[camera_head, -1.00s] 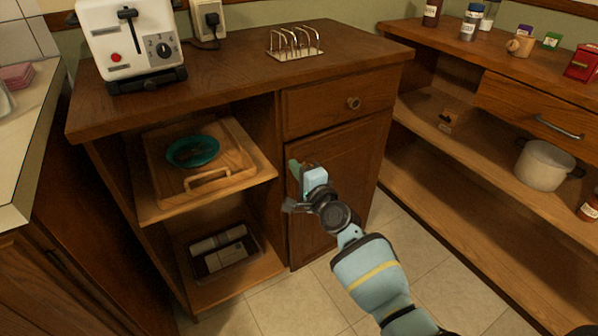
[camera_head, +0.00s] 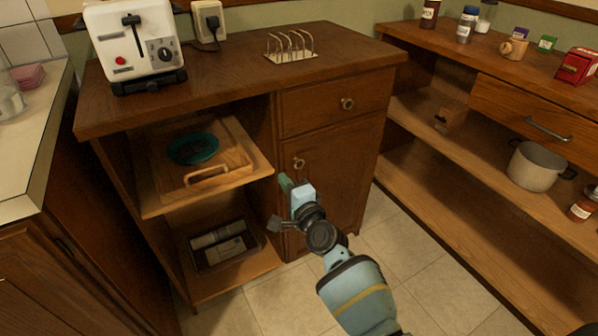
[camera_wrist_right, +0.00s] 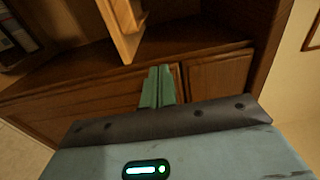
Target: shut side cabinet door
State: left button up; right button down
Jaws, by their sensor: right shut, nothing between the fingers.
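The side cabinet door (camera_head: 345,175) is the brown wooden panel under the drawer. It looks flush or nearly flush with the cabinet front; a small gap cannot be ruled out. Its round knob (camera_head: 299,163) is near its upper left corner. My right gripper (camera_head: 285,183) is shut and empty, in front of the door's left edge just below the knob; I cannot tell whether it touches. Its green fingers also show together in the right wrist view (camera_wrist_right: 158,87), against brown wood. My arm hides the door's lower left part. My left gripper is not in view.
Left of the door are open shelves with a wooden tray (camera_head: 233,182) holding a teal bowl (camera_head: 193,149). A drawer (camera_head: 322,106) is shut above the door. Another shelf unit (camera_head: 440,185) stands to the right. Tiled floor (camera_head: 375,238) is free between them.

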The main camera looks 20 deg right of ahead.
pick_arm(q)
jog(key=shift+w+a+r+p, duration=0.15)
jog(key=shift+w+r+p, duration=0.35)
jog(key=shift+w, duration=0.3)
pick_arm(e)
jog(key=a, duration=0.1)
jog(key=s+a, duration=0.1)
jog(key=a, duration=0.1)
jog(key=s+a, duration=0.1)
jog(key=a, duration=0.1)
jog(key=shift+s+a, duration=0.15)
jog(key=shift+s, duration=0.1)
